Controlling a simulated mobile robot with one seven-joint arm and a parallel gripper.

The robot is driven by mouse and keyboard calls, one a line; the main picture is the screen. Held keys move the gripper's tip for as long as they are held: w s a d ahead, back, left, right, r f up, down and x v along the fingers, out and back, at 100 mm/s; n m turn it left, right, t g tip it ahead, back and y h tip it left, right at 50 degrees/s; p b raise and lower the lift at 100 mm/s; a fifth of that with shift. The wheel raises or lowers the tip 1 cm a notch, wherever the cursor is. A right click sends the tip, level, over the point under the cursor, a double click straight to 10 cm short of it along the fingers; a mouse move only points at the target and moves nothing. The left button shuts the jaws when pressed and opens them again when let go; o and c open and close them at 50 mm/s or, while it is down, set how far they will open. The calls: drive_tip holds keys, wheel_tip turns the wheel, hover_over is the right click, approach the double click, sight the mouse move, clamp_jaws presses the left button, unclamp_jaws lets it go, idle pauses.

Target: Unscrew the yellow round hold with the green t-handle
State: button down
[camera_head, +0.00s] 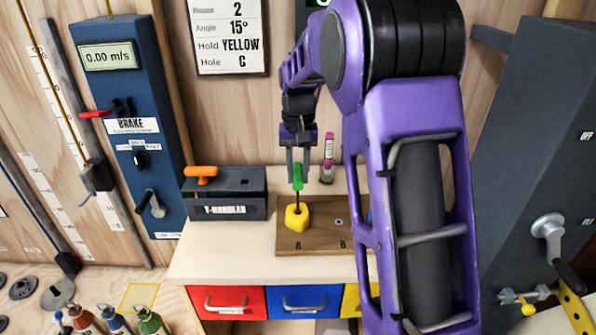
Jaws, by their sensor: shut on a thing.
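A yellow hold (297,218) sits on the brown wooden board (318,240), above the letter A. From this view its outline looks blocky. The green t-handle (298,177) stands upright over it, its dark shaft running down to the top of the hold. I cannot tell how far the tip sits in the hold. My gripper (298,170) points down and is shut on the green handle. A bare hole shows on the board above the letter B. My arm hides the right part of the board.
A dark T-HANDLES box (225,195) with an orange t-handle (201,173) stands left of the board. A pink-capped marker (328,158) stands behind it. A wall card (228,38) reads Hold YELLOW, Hole C. Red (228,302) and blue (303,302) drawers sit below the tabletop.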

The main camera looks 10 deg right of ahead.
drive_tip(key=shift+f, duration=0.25)
drive_tip(key=n+p, duration=0.1)
drive_tip(key=n, duration=0.9)
drive_tip(key=shift+r, duration=1.55)
drive_tip(key=m, duration=1)
